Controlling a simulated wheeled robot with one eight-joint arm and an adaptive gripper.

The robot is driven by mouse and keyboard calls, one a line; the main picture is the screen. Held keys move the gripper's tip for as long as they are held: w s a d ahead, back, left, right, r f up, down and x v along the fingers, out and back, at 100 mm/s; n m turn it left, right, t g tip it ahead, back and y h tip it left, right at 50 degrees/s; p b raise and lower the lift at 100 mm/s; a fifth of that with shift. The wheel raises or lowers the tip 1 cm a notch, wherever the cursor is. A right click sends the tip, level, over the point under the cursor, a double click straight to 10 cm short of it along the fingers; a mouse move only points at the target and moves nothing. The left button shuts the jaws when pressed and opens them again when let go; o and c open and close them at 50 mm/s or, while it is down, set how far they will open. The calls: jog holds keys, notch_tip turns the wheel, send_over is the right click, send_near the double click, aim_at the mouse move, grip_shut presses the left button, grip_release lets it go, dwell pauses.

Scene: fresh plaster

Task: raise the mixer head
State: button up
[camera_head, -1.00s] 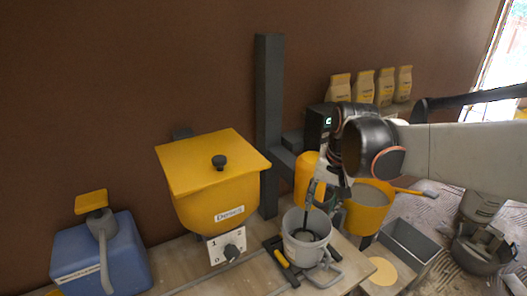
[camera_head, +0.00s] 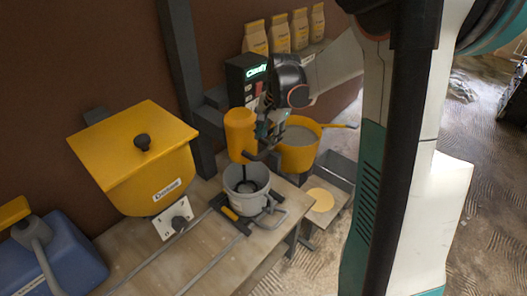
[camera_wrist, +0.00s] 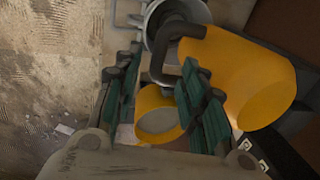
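The mixer head (camera_head: 240,132) is a yellow, drum-like body on the dark column, standing over the grey bucket (camera_head: 236,201). A dark shaft runs down from it into the bucket. My gripper (camera_head: 264,140) is close beside the head's right side. In the wrist view my gripper (camera_wrist: 160,72) is open, its two green-padded fingers spread. The bent black handle (camera_wrist: 191,29) of the yellow head (camera_wrist: 250,75) reaches down between the fingertips, and I see no grip on it. The bucket (camera_wrist: 152,18) is partly hidden behind the handle.
A yellow tub of grey mix (camera_head: 298,148) stands just right of the mixer. A yellow hopper (camera_head: 150,175) and a blue canister (camera_head: 60,265) are at left. Paper bags (camera_head: 278,34) stand behind. A lit control box (camera_head: 243,75) is mounted by the column.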

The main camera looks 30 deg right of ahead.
aim_at(264, 153)
jog(key=f, duration=0.2)
jog(key=w+f+b, duration=0.1)
jog(key=f, duration=0.4)
jog(key=shift+w+a+f, duration=0.25)
jog(key=shift+f, duration=0.05)
grip_shut()
